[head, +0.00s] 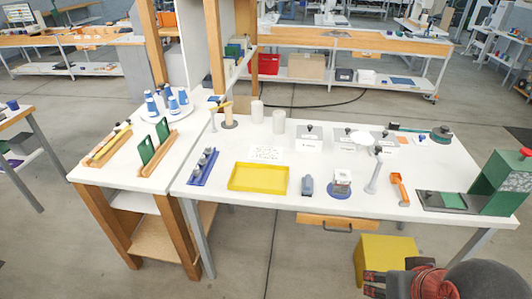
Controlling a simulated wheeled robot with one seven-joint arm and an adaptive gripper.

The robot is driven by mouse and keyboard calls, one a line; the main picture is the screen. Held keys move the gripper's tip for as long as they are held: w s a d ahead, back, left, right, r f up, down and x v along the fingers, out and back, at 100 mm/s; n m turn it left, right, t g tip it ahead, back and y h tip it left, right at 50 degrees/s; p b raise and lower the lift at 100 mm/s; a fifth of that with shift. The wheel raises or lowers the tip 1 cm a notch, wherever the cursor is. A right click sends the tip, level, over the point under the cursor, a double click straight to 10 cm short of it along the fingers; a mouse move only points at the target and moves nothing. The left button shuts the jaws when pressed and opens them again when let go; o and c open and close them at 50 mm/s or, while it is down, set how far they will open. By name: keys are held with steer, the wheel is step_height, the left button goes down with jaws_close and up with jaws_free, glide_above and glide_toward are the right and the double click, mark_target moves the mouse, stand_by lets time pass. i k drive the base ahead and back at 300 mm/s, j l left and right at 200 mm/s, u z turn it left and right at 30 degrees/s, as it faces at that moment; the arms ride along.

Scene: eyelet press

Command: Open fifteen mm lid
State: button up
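Flat grey lids with black knobs lie in a row along the back of the white table: one at the left (309,136), one in the middle (347,141) and one at the right (381,139). White labels sit in front of them, but their print is too small to read, so I cannot tell which is the fifteen mm lid. All lids look shut. My gripper (373,284) is at the bottom right, low in front of the table and far from the lids. Its dark fingers point left; their opening is unclear and no held thing shows.
The white table (225,215) carries a yellow tray (258,189), a blue rack (203,181), a grey stand (374,172), an orange-handled tool (399,188) and a green press (501,184). A yellow box (384,252) stands on the floor beside my gripper. A drawer (338,223) hangs under the front edge.

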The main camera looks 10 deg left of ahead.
mark_target(385, 138)
steer(key=i+j+z, duration=0.25)
steer(key=i+j, duration=0.2)
steer(key=i+j+z, duration=0.25)
steer(key=i+j, duration=0.15)
steer(key=j, duration=0.2)
